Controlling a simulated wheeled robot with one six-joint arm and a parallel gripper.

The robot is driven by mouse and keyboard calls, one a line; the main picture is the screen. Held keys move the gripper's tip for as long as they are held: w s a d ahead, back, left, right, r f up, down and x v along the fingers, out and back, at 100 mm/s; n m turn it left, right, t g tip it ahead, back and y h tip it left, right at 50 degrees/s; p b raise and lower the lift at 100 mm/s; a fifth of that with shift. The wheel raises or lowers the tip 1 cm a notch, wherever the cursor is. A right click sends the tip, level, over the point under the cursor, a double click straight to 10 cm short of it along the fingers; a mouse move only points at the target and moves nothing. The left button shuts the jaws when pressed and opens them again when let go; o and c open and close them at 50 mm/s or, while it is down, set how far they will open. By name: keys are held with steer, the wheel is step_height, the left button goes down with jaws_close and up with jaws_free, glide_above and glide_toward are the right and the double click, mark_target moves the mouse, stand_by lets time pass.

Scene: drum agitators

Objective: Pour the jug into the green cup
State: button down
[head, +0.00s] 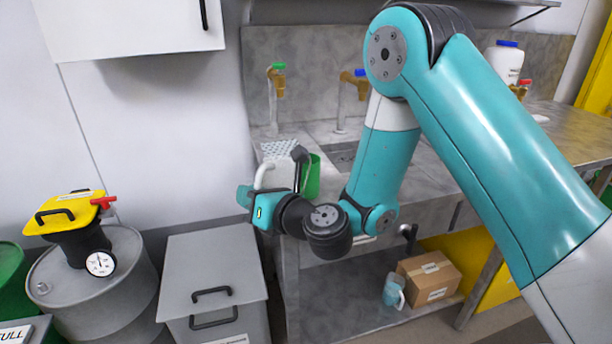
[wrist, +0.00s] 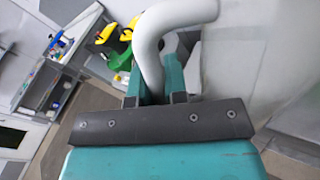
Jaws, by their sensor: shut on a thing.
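The white jug (head: 279,176) is at the left end of the steel counter, partly hidden by my gripper and wrist. My gripper (head: 256,203) is shut on its thick white handle. In the wrist view the curved handle (wrist: 150,55) passes between the teal fingers (wrist: 158,85). The green cup (head: 313,177) is just right of the jug, behind my wrist, and only part of it shows. I cannot tell what is in the jug or the cup, or whether the jug touches the counter.
Taps (head: 275,85) and a sink (head: 343,152) are behind. A grey lidded bin (head: 212,275) and a grey drum (head: 95,290) with a yellow-topped agitator (head: 75,215) stand left. A cardboard box (head: 430,277) and a blue jug (head: 393,291) sit on the lower shelf.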

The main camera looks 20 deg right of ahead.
steer(key=f+n+b, duration=0.1)
steer(key=b, duration=0.1)
steer(key=s+a+f+n+b, duration=0.1)
steer(key=n+b, duration=0.1)
steer(key=f+n+b, duration=0.1)
steer(key=f+b, duration=0.1)
steer(key=shift+s+a+t+b, duration=0.25)
steer(key=shift+a+t+b, duration=0.1)
steer(key=shift+t+b, duration=0.05)
steer(key=shift+s, duration=0.1)
